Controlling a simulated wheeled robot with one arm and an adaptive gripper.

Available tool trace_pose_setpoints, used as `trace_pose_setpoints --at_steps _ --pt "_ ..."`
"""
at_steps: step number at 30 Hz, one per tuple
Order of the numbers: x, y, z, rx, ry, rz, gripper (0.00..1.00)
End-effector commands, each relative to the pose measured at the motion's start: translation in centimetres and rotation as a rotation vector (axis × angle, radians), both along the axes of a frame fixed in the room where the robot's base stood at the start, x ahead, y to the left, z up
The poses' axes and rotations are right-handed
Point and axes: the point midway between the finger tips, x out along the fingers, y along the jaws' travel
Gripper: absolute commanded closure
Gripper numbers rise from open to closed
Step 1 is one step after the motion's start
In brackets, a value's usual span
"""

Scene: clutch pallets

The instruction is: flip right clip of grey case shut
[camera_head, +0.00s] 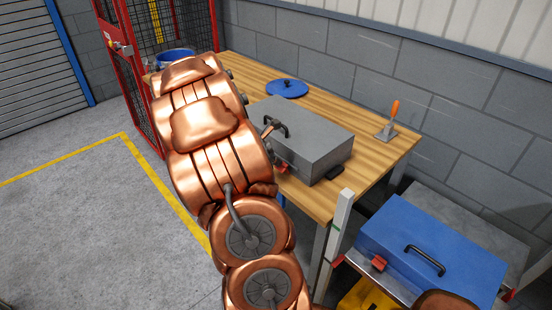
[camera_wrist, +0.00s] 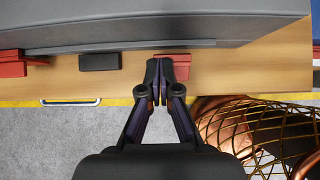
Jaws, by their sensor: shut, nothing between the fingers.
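The grey case (camera_head: 318,128) stands closed on the wooden table in the head view, with a dark handle on its lid. A red clip (camera_head: 282,167) shows low on its near side. In the wrist view the case (camera_wrist: 150,27) fills the top, with a red clip (camera_wrist: 177,62) at its lower edge right of centre and another red clip (camera_wrist: 12,68) at far left. My gripper (camera_wrist: 156,90) is shut and empty, its tips overlapping the left part of the right-hand clip. I cannot tell whether they touch. My arm hides the gripper in the head view.
A black block (camera_wrist: 100,61) lies by the case. The wooden table (camera_head: 372,112) also holds a blue lid (camera_head: 286,89) and an orange-handled tool (camera_head: 393,115). A blue case (camera_head: 425,240) stands at lower right, past a pale post (camera_head: 339,235). Open floor lies left.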

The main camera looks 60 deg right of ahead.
Motion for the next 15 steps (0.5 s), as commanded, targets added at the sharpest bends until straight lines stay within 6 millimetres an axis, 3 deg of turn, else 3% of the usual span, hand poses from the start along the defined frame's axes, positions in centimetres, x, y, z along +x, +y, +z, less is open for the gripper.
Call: trace_pose_setpoints --at_steps 15 --pt "-0.23 -0.62 0.64 -0.001 0.001 0.001 1.0"
